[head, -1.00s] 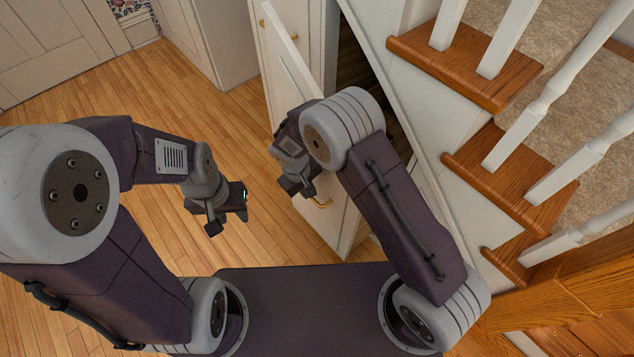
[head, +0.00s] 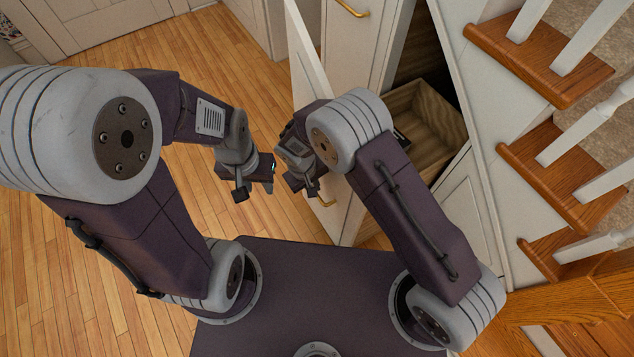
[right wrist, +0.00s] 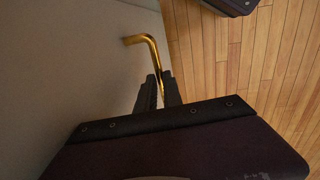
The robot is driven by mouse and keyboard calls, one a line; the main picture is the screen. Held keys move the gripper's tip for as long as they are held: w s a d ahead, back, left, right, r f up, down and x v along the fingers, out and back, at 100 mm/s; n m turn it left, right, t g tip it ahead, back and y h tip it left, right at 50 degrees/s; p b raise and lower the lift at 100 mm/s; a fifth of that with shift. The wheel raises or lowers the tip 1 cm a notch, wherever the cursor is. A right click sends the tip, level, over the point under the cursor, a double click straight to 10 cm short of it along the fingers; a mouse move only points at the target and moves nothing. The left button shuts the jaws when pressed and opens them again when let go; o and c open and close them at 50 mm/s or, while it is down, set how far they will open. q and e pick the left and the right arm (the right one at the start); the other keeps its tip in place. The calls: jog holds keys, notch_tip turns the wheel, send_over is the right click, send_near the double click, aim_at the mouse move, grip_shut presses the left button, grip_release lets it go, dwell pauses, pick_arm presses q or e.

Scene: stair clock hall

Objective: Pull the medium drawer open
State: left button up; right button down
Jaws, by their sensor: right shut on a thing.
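The medium drawer stands out from the stair cabinet. Its white front (head: 299,68) shows edge-on in the head view, with the wooden box (head: 428,125) visible behind it, partly hidden by my right arm. The brass handle (head: 326,202) sits low on the front; it shows clearly in the right wrist view (right wrist: 151,45). My right gripper (head: 308,188) is shut on the handle, its two dark fingers (right wrist: 159,88) on either side of the bar. My left gripper (head: 255,192) hangs open and empty over the floor, left of the drawer front.
A taller white cabinet front with a brass handle (head: 352,9) is behind the drawer. Wooden stair treads (head: 540,55) and white balusters rise at the right. Wood floor (head: 120,160) is free at the left. My left gripper is close to my right one.

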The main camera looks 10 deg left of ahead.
jog(key=shift+s+a, duration=0.4)
jog(key=shift+a, duration=0.1)
jog(key=c, duration=1.5)
grip_release()
jog(key=r+p, duration=0.1)
jog(key=r, duration=0.2)
jog(key=a+r+p, duration=0.1)
jog(key=r, duration=0.2)
jog(key=s+r+p, duration=0.1)
jog(key=r, duration=0.2)
jog(key=shift+a+p, duration=0.2)
jog(key=shift+p, duration=0.2)
